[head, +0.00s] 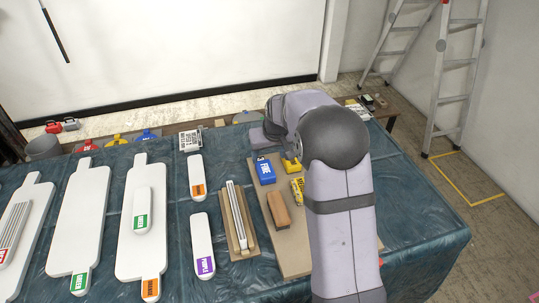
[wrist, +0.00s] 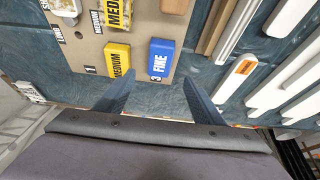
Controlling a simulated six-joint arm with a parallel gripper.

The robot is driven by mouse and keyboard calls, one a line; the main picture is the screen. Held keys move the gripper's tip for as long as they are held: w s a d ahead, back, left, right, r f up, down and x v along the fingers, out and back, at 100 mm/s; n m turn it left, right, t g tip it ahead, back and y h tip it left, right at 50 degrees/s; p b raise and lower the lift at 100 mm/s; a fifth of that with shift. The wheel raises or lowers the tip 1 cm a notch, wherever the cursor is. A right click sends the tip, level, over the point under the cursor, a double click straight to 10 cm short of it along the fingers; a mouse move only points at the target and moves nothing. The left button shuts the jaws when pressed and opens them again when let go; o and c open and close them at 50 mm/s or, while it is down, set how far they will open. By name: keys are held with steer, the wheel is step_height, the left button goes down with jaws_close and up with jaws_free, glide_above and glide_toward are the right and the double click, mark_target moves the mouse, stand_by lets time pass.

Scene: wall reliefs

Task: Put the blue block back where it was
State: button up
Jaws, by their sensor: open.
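The blue block (head: 265,171), with a white label reading FINE, sits near the far left corner of a tan board (head: 293,254). In the wrist view the blue block (wrist: 162,56) lies beside a yellow MEDIUM block (wrist: 117,62), with a gap between them. My gripper (wrist: 159,77) is open and empty. In the wrist view its two fingertips appear on either side of the blue block's near end. I cannot tell how far above the block they are. In the head view my arm hides most of the gripper.
A yellow block (head: 291,164), a yellow-and-black block (head: 297,190) and a brown block (head: 278,210) are on the tan board. A wooden tray with a pale bar (head: 237,215) lies left of it. White paddles (head: 80,220) fill the left. The table's right side looks clear.

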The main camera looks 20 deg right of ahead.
steer(key=shift+s+r, duration=0.15)
steer(key=shift+r, duration=0.15)
steer(key=s+a+f+g, duration=0.1)
steer(key=s+a+g, duration=0.1)
steer(key=s, duration=1.4)
steer(key=s+a+f+g, duration=0.1)
steer(key=s+f+g, duration=0.1)
steer(key=s, duration=1.5)
steer(key=shift+a+g, duration=0.3)
steer(key=shift+a, duration=0.1)
